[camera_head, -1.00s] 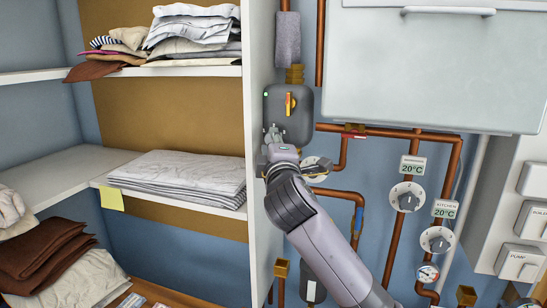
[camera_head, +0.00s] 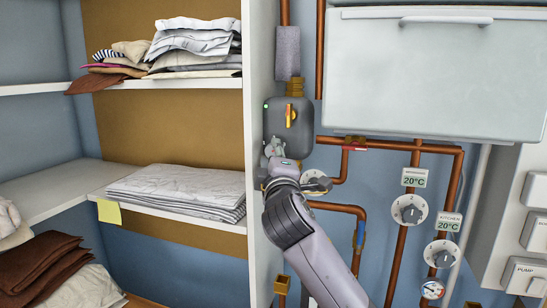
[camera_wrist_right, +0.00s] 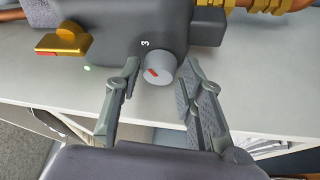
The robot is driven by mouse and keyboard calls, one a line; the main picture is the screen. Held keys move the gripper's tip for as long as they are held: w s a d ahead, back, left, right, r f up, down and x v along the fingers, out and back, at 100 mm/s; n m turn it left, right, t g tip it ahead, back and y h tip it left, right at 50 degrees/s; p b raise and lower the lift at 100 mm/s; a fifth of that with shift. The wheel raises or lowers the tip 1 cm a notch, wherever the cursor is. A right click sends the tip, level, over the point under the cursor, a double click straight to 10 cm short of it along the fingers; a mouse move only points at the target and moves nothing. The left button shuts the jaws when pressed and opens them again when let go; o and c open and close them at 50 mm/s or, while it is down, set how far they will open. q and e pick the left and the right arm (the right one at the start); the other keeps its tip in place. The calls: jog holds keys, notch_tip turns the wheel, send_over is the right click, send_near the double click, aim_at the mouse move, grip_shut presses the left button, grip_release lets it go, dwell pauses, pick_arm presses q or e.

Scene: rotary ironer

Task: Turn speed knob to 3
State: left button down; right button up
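The speed knob (camera_wrist_right: 160,70) shows in the right wrist view as a small grey cylinder with a red mark on its face. It sits on the dark grey pump body (camera_wrist_right: 120,25), with a white number 3 printed just above and left of it. The red mark runs slantwise; I cannot tell which number it points at. My right gripper (camera_wrist_right: 163,78) is open, one finger on each side of the knob, with a visible gap at the right finger. In the head view my right gripper (camera_head: 275,148) is at the pump's lower left and hides the knob. My left gripper is not in view.
A white shelf panel (camera_head: 259,220) stands close left of the pump. A yellow-orange lever (camera_head: 290,115) is on the pump's front. Copper pipes (camera_head: 386,144), dials (camera_head: 409,210) and a white cabinet (camera_head: 430,80) lie to the right. Folded linen (camera_head: 175,188) lies on the shelf.

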jog(key=shift+s, duration=0.1)
jog(key=s+d+f, duration=0.1)
jog(key=s+f, duration=0.1)
jog(key=s, duration=0.9)
jog(key=shift+s, duration=0.3)
jog(key=shift+d+f, duration=0.1)
